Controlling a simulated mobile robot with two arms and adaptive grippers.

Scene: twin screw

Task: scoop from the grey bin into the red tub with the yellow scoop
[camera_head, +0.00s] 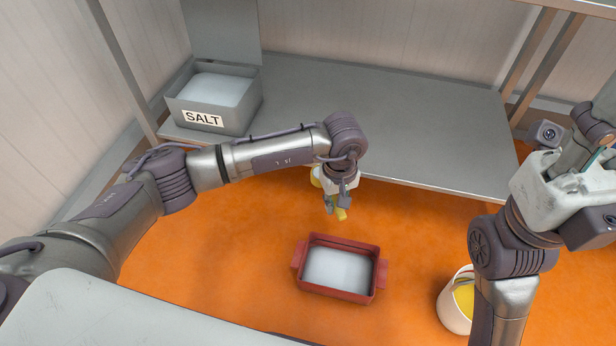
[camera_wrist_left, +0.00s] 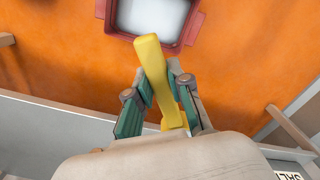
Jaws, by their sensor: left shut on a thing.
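The grey bin (camera_head: 240,118), labelled SALT and full of white material, stands on the grey shelf at the back left. The red tub (camera_head: 372,277) sits on the orange surface with white material inside. It also shows at the top of the left wrist view (camera_wrist_left: 195,28). My left gripper (camera_head: 338,203) is shut on the yellow scoop (camera_wrist_left: 153,62) by its handle, behind the tub and apart from it. The scoop shows only in part in the head view (camera_head: 341,214), and its bowl is mostly hidden. My right gripper (camera_head: 600,155) is partly in view at the right edge; its fingertips are unclear.
A white container (camera_head: 450,310) with yellow inside stands on the orange surface to the right of the tub, partly hidden by my right arm. The grey shelf (camera_head: 400,115) is bare right of the bin; its front edge runs behind my left gripper.

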